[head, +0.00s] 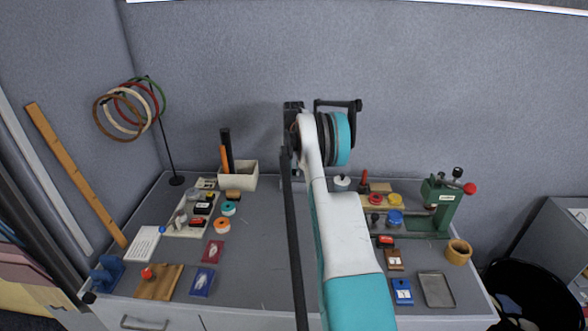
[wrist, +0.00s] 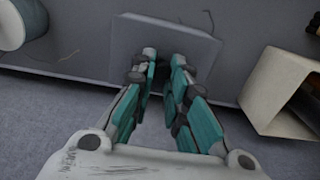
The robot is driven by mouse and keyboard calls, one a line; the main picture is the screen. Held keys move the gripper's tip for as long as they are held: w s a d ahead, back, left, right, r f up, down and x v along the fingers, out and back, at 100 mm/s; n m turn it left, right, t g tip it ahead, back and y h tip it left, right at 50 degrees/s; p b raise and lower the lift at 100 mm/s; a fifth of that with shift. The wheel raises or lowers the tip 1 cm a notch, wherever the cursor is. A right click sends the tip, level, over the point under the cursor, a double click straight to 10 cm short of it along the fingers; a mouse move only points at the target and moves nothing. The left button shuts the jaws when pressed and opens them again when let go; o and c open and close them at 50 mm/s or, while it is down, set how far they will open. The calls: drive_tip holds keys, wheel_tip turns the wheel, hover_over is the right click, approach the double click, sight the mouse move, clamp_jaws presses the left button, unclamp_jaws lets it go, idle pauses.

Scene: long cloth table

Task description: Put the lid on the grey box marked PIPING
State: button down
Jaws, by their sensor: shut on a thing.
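My gripper (wrist: 160,72) shows in the wrist view with its teal fingers closed in on the middle of a flat grey square piece, which looks like the lid (wrist: 196,48). What the fingertips pinch is mostly hidden between them. Whether the lid hangs free or rests on something below cannot be told. No box with the word PIPING can be read in either view.
A cream open container (head: 244,178) with dark and orange upright items stands left of my arm; it also shows in the wrist view (wrist: 275,97). A white pot (head: 342,184) stands right of the arm. A green press (head: 440,205) and a metal tray (head: 437,290) are further right.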

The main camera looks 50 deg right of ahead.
idle(0.3)
drive_tip(key=c, duration=1.5)
unclamp_jaws()
drive_tip(key=o, duration=0.5)
drive_tip(key=shift+r+p, duration=1.5)
drive_tip(key=shift+r, duration=2.05)
